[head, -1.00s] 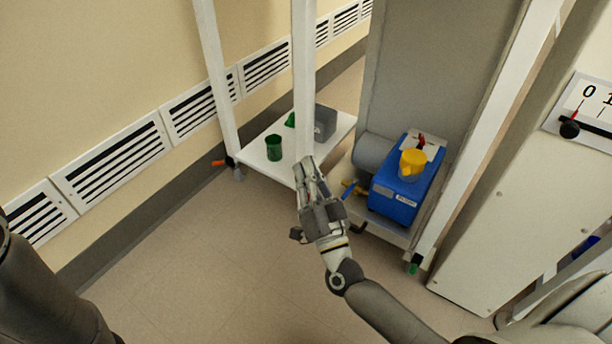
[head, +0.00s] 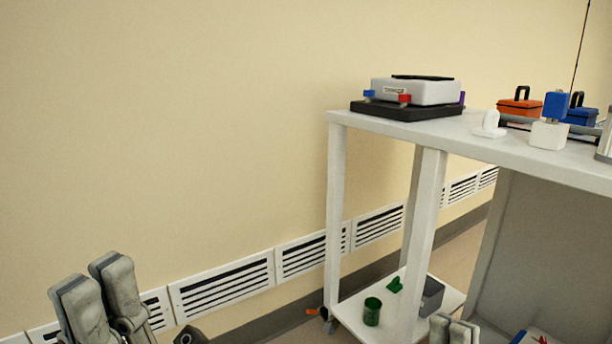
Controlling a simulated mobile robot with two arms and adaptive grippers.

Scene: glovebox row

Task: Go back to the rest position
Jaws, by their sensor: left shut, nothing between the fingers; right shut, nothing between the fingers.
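My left gripper (head: 95,275) is at the lower left of the head view, raised in front of the wall. It is shut with nothing in it. My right gripper (head: 454,324) shows only its fingertips at the bottom edge, in front of the lower shelf. It is shut and empty. Both grippers are apart from the furniture as far as I see. The rest of both arms is mostly out of view.
A white table (head: 400,128) stands at the right, with a grey-white device (head: 415,92) on a black base. An orange case (head: 520,106) stands farther back. A green cup (head: 372,311) and a grey bin (head: 432,296) are on the lower shelf. The left side before the wall is free.

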